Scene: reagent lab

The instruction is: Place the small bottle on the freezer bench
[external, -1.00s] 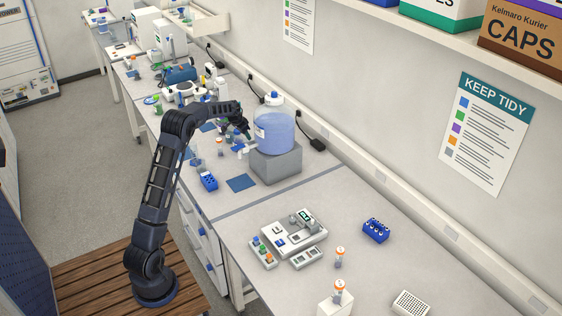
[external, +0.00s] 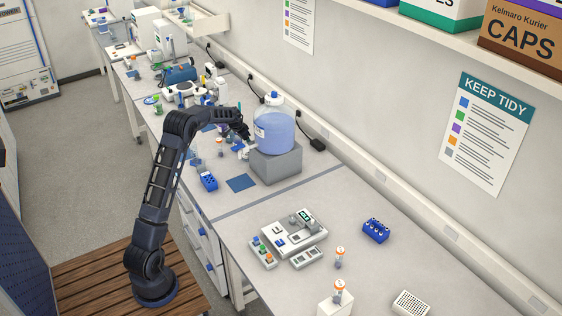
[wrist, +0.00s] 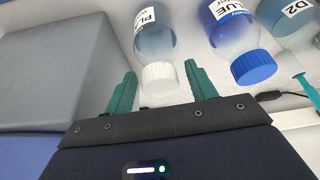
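In the wrist view a clear bottle with a white cap (wrist: 155,35) and a label partly reading "PL" lies ahead of my gripper (wrist: 160,72). The two teal fingers are apart, with the white cap seen between their tips; I cannot tell whether they touch it. A bottle with a blue cap (wrist: 237,35) is to its right. In the external view my gripper (external: 246,138) is low over the bench, beside the big blue carboy, and hides what is under it. I cannot tell which bench is the freezer bench.
The blue-filled carboy (external: 275,132) stands on a grey block (external: 277,165) close to my gripper. A blue rack (external: 208,181) and a blue mat (external: 241,183) are nearby. The near bench (external: 250,222) holds a grey device, orange-capped vials and racks, with bare room between them.

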